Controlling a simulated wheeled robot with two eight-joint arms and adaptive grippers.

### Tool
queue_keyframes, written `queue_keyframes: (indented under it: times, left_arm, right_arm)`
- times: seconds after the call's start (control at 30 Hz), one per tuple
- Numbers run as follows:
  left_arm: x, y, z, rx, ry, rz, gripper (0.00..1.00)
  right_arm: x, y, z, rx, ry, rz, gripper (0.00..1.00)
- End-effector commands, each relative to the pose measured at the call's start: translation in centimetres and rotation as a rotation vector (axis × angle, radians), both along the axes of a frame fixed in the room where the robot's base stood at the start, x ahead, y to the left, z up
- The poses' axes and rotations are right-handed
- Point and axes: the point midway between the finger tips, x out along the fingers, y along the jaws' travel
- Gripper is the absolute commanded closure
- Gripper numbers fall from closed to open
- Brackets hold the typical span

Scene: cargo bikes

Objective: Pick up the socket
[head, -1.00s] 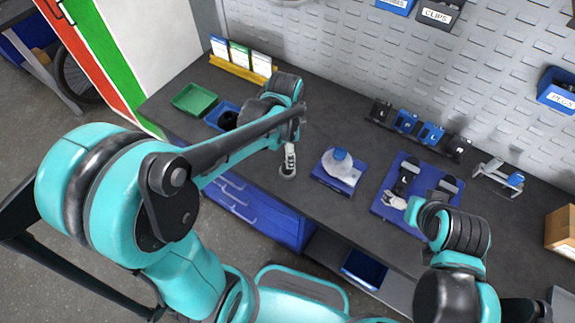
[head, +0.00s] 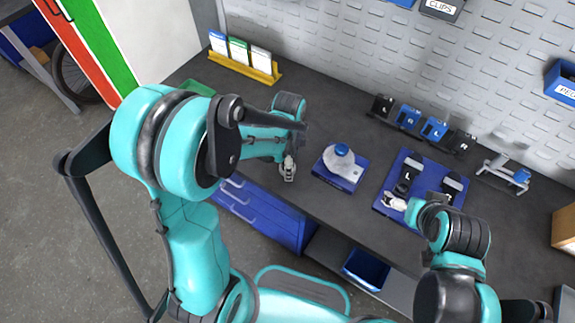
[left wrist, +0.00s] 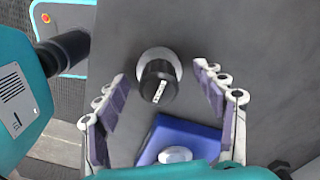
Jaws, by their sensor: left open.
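In the left wrist view, a short black cylinder with a white label, seemingly the socket (left wrist: 160,82), sits on a round grey base on the dark bench. My left gripper (left wrist: 166,98) is open. Its two fingers are on either side of the socket, with a gap on each side. In the head view, my left wrist and arm hang over that spot near the bench's front edge; a small pale metallic shape shows below them, and I cannot tell whether it is finger or socket.
A blue tray (head: 385,208) holds black items. A rack of blue and black pieces (head: 433,128) and a grey stand (head: 497,165) are behind. A yellow card holder (head: 262,75) is at back left.

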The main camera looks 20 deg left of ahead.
Motion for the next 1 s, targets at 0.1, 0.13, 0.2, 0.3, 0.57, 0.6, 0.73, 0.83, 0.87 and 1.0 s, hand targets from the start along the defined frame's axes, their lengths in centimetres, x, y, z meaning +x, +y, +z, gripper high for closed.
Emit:
queue_keyframes:
  times: [0.1,0.13,0.2,0.3,0.57,0.6,0.73,0.83,0.87,1.0]
  left_arm:
    - [0.0,0.0,0.1,0.000,0.000,0.000,0.30]
    - [0.0,0.0,0.1,0.000,0.000,0.000,0.38]
    - [0.0,0.0,0.1,0.000,0.000,0.000,0.57]
    - [0.0,0.0,0.1,0.000,0.000,0.000,0.83]
    - [0.0,0.0,0.1,0.000,0.000,0.000,0.86]
    - [0.0,0.0,0.2,0.000,0.000,0.000,0.86]
    - [0.0,0.0,0.8,0.000,0.000,0.000,0.86]
    - [0.0,0.0,1.9,0.000,0.000,0.000,0.86]
    - [0.0,0.0,2.4,0.000,0.000,0.000,0.86]
    - [-0.1,-0.6,5.0,0.000,0.000,-0.003,0.86]
  right_arm:
    - [0.0,0.0,0.1,0.000,0.000,0.000,0.07]
    - [0.0,0.0,0.1,0.000,0.000,0.000,0.07]
    - [0.0,0.0,0.1,0.000,0.000,0.000,0.07]
    - [0.0,0.0,0.1,0.000,0.000,0.000,0.07]
    - [0.0,0.0,0.1,0.000,0.000,0.000,0.07]
    - [0.0,0.0,0.1,0.000,0.000,0.000,0.07]
    - [0.0,0.0,0.4,0.000,0.000,0.000,0.07]
    - [0.0,0.0,0.9,0.000,0.000,0.000,0.07]
    - [0.0,0.0,1.1,0.000,0.000,0.000,0.07]
    - [0.0,0.0,2.3,0.000,0.000,0.000,0.07]
